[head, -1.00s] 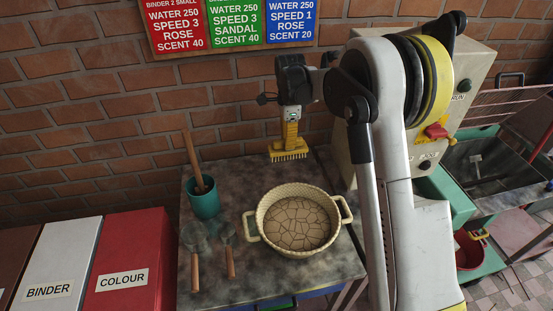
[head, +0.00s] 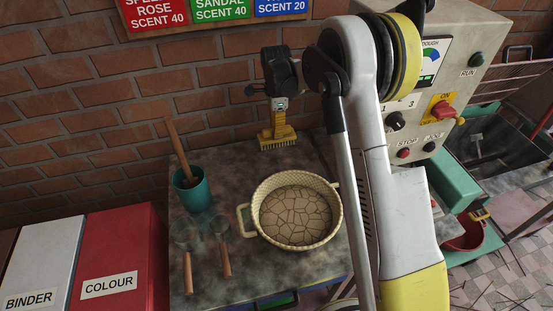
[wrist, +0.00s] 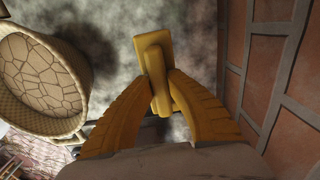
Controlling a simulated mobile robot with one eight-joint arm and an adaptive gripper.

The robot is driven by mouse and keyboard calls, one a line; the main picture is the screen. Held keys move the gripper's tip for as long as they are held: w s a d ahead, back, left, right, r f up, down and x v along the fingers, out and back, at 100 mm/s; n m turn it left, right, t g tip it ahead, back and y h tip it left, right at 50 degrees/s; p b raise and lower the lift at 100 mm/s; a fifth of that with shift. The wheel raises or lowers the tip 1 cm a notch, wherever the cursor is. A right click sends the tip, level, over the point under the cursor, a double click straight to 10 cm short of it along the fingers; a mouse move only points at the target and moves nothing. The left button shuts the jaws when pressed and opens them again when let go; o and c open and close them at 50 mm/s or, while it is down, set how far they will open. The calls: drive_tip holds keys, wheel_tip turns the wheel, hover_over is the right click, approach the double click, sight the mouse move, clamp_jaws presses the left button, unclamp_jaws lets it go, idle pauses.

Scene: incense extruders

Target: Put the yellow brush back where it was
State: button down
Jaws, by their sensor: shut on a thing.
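The yellow brush (head: 278,141) hangs bristles down from my gripper (head: 279,117) over the back of the grey table (head: 225,290), close to the brick wall. My gripper's yellow fingers are shut on the brush's handle. In the wrist view, the brush (wrist: 154,58) shows between the fingertips of my gripper (wrist: 162,88), with the mottled tabletop behind it. I cannot tell whether the bristles touch the table.
A cream basket (head: 255,217) of cracked brown dough stands in front of the brush. A green cup (head: 194,194) with a wooden stick and two wooden-handled tools (head: 187,270) are to the left. A control box (head: 440,75) stands right. The back left tabletop is clear.

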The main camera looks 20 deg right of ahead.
wheel_tip(320, 180, down, 9)
drive_tip(key=b, duration=0.2)
drive_tip(key=shift+w+f+b, duration=0.1)
drive_tip(key=shift+b, duration=0.2)
drive_tip(key=shift+f, duration=0.1)
drive_tip(key=c, duration=1.4)
unclamp_jaws()
drive_tip(key=shift+c, duration=0.2)
